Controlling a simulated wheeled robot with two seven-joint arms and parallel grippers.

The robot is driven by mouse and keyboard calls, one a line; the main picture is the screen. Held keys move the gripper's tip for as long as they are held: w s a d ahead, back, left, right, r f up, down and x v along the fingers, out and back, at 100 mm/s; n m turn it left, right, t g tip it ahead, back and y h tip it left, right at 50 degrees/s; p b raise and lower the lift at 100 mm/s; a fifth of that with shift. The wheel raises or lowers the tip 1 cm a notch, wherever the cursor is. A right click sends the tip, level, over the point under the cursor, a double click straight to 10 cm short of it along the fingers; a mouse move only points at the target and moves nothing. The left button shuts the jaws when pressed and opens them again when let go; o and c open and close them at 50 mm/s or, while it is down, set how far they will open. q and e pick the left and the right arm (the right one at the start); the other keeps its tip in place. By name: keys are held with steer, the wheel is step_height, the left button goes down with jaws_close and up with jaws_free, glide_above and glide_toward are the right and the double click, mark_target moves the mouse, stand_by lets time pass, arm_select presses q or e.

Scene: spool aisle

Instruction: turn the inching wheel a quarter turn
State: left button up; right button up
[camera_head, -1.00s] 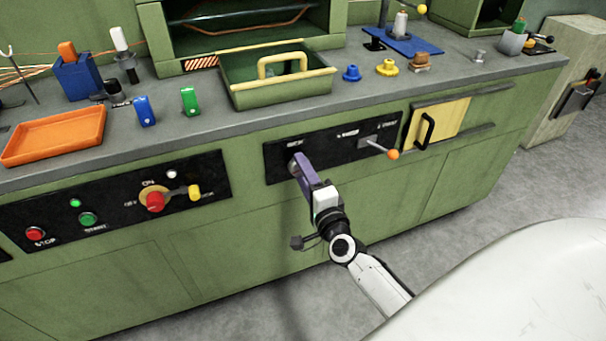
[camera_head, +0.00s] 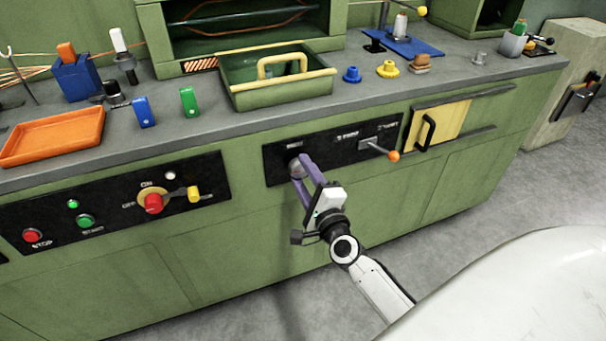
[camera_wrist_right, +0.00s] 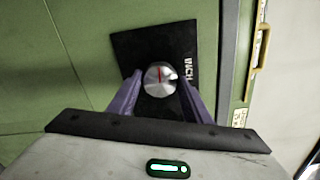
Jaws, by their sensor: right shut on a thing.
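The inching wheel (camera_wrist_right: 157,86) is a round silver knob with a red line on its face, on a black panel (camera_wrist_right: 130,48) lettered INCH. In the head view the wheel (camera_head: 295,166) shows at the left end of the black panel on the green cabinet front, partly covered by my fingers. My right gripper (camera_head: 305,165) has its purple fingers on either side of the wheel and is shut on it. In the right wrist view my gripper (camera_wrist_right: 160,77) has one fingertip at each side of the knob. My left gripper is not in view.
On the same panel, a lever with an orange knob (camera_head: 394,156) sticks out to the right. A red-and-yellow rotary switch (camera_head: 153,203) is on the left panel. A yellow door with a black handle (camera_head: 427,133) is farther right. The worktop above holds trays and several small parts.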

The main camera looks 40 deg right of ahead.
steer(key=o, duration=1.1)
steer(key=shift+c, duration=0.2)
steer(key=v, duration=1)
steer(key=shift+s, duration=0.25)
